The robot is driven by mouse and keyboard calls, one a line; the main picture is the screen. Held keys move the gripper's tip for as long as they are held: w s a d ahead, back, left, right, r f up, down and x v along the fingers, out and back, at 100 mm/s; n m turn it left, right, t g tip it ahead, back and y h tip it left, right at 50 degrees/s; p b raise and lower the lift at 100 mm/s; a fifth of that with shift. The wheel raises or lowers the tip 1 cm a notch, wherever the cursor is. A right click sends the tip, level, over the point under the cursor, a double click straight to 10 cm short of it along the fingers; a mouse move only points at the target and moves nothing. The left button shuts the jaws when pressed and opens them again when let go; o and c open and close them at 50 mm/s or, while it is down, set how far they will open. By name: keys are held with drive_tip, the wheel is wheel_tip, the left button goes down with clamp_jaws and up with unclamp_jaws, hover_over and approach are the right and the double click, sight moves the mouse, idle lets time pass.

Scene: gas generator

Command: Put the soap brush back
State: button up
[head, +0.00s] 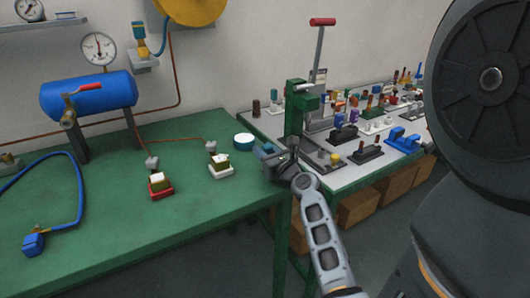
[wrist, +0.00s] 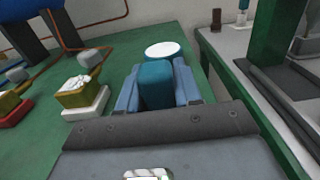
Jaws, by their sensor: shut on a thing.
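My gripper (head: 266,151) is over the right end of the green table. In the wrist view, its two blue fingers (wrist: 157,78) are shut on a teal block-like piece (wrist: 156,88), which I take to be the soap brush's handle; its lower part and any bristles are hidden. A round blue pot with a white top (head: 243,140) stands on the green table just beyond the gripper. It also shows in the wrist view (wrist: 163,50), straight past the held piece. I cannot tell whether the brush touches the pot.
The green table (head: 100,240) holds a white-based block (head: 221,164), a red-based block (head: 160,186), a blue tank (head: 90,96) and a blue hose (head: 75,195). A green post (head: 296,110) with a lever stands to the right. Beyond is a cluttered grey table (head: 345,178).

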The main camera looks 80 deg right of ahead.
drive_tip(key=shift+f, duration=0.15)
drive_tip(key=o, duration=1)
drive_tip(key=shift+o, duration=0.2)
drive_tip(key=shift+s+a, duration=0.1)
drive_tip(key=shift+a, duration=0.05)
drive_tip(key=v, duration=0.5)
drive_tip(key=b+v, duration=0.1)
drive_tip(key=v, duration=0.5)
drive_tip(key=shift+s+a+r, duration=0.2)
drive_tip(key=shift+s+a, duration=0.05)
